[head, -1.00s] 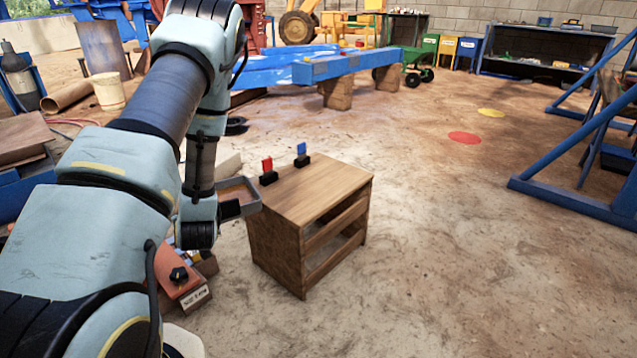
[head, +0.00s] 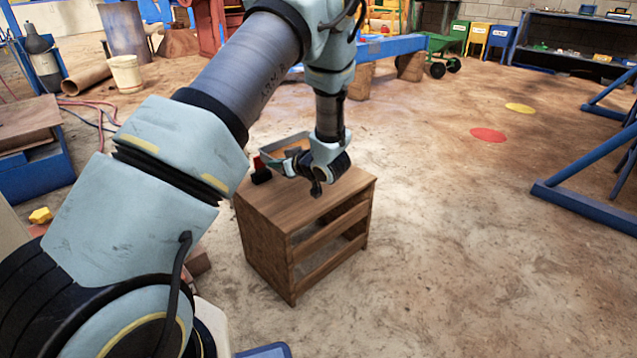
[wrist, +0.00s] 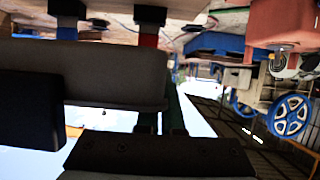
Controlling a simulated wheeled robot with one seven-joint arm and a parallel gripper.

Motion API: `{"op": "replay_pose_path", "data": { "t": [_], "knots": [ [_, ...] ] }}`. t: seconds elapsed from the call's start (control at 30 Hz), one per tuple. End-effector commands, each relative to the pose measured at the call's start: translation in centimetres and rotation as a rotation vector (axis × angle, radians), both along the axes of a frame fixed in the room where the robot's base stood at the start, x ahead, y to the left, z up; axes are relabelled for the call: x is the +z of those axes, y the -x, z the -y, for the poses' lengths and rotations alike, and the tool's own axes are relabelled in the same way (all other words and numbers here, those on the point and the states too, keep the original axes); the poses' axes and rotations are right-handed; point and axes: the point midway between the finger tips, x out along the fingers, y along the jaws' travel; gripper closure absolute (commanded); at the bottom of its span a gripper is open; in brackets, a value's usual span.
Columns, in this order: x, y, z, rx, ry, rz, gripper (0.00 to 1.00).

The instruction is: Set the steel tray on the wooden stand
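The wooden stand (head: 262,240), a brown box-like unit with open slots on its right side, stands on the floor below my arm. The grey, shallow steel tray (head: 271,158) is over the back part of the stand's top, with a brownish inside. My gripper (head: 298,167) is shut on the tray's near side. I cannot tell whether the tray touches the top. A red piece on a black base (head: 261,172) is at the stand's back left, partly hidden; the blue one is hidden in the head view.
In the wrist view, the blue piece (wrist: 68,25) and the red piece show just beyond the tray. A blue frame (head: 590,205) stands at the right. Open floor (head: 450,260) lies right of the stand. My arm hides much of the left.

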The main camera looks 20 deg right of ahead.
Motion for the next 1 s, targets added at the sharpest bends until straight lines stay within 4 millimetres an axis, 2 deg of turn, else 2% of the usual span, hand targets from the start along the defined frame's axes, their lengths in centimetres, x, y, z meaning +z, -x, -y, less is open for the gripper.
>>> {"op": "replay_pose_path", "data": {
  "t": [0.17,0.33,0.57,0.7,1.0],
  "knots": [
    [-2.1,0.0,-0.1,0.001,-0.002,0.0,1.0],
    [-5.3,0.0,-0.1,0.001,-0.001,-0.001,1.0],
    [-7.4,-0.1,0.0,0.001,0.001,0.003,1.0],
    [-9.5,0.0,-0.1,0.0,-0.001,0.002,1.0],
    [-9.8,-0.1,0.0,0.001,0.002,0.003,1.0]
  ]
}}
